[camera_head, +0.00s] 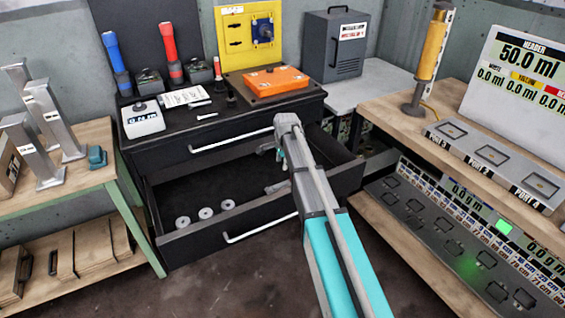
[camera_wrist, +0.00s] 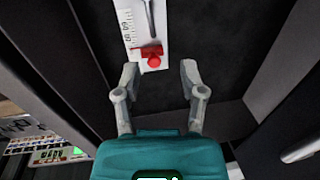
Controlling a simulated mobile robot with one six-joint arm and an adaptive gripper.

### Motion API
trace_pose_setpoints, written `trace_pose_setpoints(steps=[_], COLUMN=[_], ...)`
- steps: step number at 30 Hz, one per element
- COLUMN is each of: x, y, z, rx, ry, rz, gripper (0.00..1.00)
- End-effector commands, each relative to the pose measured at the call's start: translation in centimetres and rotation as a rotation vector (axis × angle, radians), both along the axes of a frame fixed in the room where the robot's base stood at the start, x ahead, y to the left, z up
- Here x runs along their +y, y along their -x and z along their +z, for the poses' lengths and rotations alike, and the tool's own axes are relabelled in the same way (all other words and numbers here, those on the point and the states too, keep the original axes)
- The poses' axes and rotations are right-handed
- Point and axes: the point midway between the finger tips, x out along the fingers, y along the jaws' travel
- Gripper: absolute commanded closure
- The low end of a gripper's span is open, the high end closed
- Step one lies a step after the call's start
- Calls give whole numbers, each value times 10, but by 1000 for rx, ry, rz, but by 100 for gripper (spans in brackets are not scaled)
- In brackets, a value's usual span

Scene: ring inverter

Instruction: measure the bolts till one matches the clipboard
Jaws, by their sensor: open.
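My gripper (camera_wrist: 157,72) is open and empty in the wrist view, its two grey fingers apart over the dark floor of a drawer. Just past the fingertips lies a white scale strip (camera_wrist: 128,28) with a red slider and round red knob (camera_wrist: 152,57). A thin grey rod-like piece (camera_wrist: 149,15) lies on the strip; I cannot tell whether it is a bolt. In the head view my arm reaches over the open drawer (camera_head: 330,190). A small pale bolt-like piece (camera_head: 207,116) lies on the black cabinet top. A white printed sheet (camera_head: 185,96) lies behind it; I cannot tell whether it is the clipboard.
Several metal rings (camera_head: 206,213) lie at the drawer's front left. A white display device (camera_head: 143,118) and an orange box (camera_head: 268,80) stand on the cabinet. A wooden bench (camera_head: 455,125) with a port panel (camera_head: 488,160) is at right. A wooden table (camera_head: 85,155) is at left.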

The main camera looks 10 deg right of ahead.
Motion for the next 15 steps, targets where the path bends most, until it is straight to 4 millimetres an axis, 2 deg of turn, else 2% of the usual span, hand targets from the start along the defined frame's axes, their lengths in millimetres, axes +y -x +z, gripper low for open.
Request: trace_pose_setpoints(steps=[1,15], x=[0,0], y=[0,0], z=[9,47], rx=[0,0], ry=[0,0], rz=[0,0], gripper=[47,47])
